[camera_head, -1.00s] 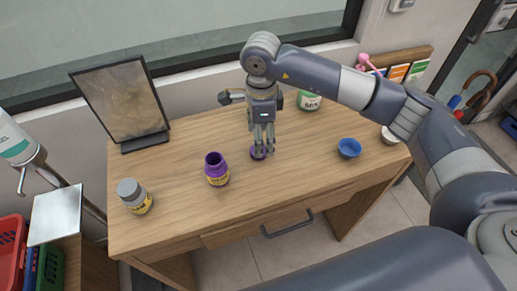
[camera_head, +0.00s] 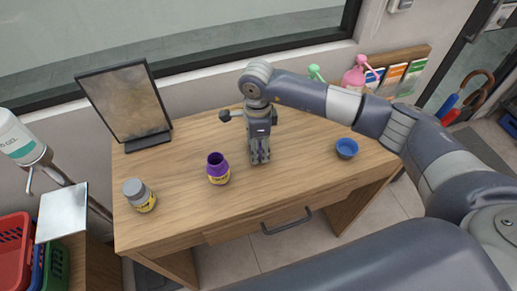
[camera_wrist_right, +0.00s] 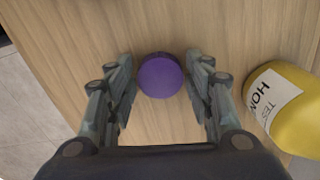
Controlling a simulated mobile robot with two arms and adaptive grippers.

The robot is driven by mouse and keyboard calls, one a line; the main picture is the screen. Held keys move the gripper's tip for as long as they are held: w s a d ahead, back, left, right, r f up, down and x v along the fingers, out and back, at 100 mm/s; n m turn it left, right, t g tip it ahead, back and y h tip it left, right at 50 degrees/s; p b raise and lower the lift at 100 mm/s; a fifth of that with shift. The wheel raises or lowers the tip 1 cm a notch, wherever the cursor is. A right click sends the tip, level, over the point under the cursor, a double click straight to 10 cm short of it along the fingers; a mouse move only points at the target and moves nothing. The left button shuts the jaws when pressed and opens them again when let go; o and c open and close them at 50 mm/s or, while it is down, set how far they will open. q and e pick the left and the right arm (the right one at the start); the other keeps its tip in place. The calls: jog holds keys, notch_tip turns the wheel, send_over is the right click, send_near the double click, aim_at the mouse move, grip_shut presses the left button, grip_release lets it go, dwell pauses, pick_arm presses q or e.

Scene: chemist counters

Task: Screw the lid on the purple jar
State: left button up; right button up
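The purple jar (camera_head: 218,172) stands upright and uncapped on the wooden desk, its dark mouth facing up and a yellow band low on its side. My right gripper (camera_head: 259,160) points down at the desk to the right of the jar. In the right wrist view the round purple lid (camera_wrist_right: 160,76) lies flat on the wood between the fingers of the right gripper (camera_wrist_right: 160,85). The fingers are apart, with narrow gaps on both sides of the lid. In the head view the fingers mostly hide the lid. My left gripper is not in view.
A grey-lidded jar (camera_head: 140,196) stands at the desk's left and a blue cup (camera_head: 346,149) at its right. A dark-framed panel (camera_head: 123,102) stands at the back left. The desk front is clear.

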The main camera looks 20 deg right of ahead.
jog(key=shift+c, duration=1)
jog(key=shift+r, duration=0.1)
jog(key=shift+r+b, duration=0.55)
jog(key=shift+s+r+b, duration=0.25)
jog(key=shift+r+b, duration=0.15)
jog(key=shift+r, duration=0.1)
jog(key=shift+s+r+b, duration=0.2)
jog(key=shift+r+b, duration=0.15)
jog(key=shift+r, duration=0.15)
jog(key=s+b, duration=0.1)
jog(key=s, duration=0.3)
jog(key=s+a+r+b, duration=0.1)
jog(key=s+b, duration=0.1)
jog(key=s, duration=0.3)
jog(key=s+b, duration=0.1)
jog(key=s, duration=0.3)
jog(key=shift+s+a+r, duration=0.2)
jog(key=shift+a, duration=0.1)
jog(key=shift+s+r+b, duration=0.15)
jog(key=shift+s+b, duration=0.15)
jog(key=shift+s, duration=0.55)
